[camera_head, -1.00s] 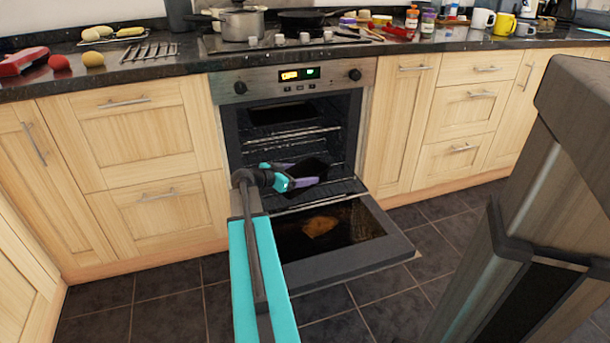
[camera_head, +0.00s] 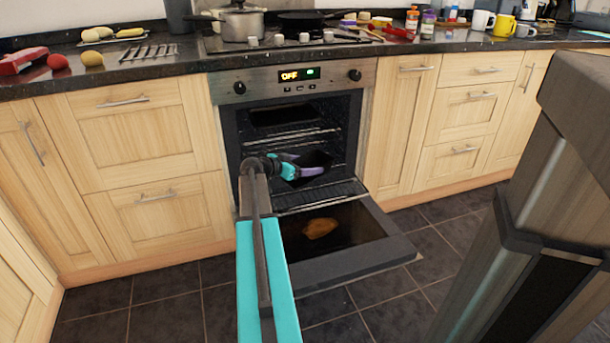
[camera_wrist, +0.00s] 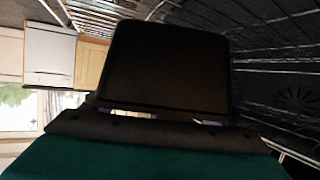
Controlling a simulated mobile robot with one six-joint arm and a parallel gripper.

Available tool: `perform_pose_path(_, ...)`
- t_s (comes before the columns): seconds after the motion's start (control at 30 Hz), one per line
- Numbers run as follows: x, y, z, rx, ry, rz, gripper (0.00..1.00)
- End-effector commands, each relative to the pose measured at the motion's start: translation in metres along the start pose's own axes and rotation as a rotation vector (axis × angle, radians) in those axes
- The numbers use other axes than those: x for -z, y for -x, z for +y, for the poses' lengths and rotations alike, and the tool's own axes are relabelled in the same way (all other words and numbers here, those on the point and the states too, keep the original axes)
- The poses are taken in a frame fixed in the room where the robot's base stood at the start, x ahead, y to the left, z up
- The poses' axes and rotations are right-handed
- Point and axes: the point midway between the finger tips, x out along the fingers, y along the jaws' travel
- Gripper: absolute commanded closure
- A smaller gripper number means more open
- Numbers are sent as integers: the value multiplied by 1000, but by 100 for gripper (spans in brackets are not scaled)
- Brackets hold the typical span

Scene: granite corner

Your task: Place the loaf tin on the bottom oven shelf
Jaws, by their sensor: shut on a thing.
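My gripper (camera_head: 297,172) is shut on the dark loaf tin (camera_head: 318,160), just inside the open oven. The tin fills the middle of the wrist view (camera_wrist: 168,68), with the jaws at its near end partly hidden. In the head view the tin is dark against the oven's interior, so its outline is hard to make out. The oven (camera_head: 298,79) has its door (camera_head: 352,262) folded down. Wire racks (camera_head: 290,137) show inside, and a lower rack (camera_head: 318,196) lies near the door hinge, below the gripper. I cannot tell whether the tin touches a rack.
Wire side racks (camera_wrist: 275,45) stand close to the tin inside the oven. The lowered door juts out under my arm, with a brown patch on its glass. A tall metal-sided object (camera_head: 540,210) stands at the right. Dark tiled floor lies in front.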

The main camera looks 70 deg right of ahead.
Motion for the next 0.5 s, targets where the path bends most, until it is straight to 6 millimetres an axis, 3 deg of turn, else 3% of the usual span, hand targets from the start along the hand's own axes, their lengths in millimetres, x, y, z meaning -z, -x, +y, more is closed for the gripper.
perform_pose_path(0.17, -5, -2, 0, 0, 0, 1, 51)
perform_pose_path(0.5, -33, -12, 0, 0, 1, 1, 51)
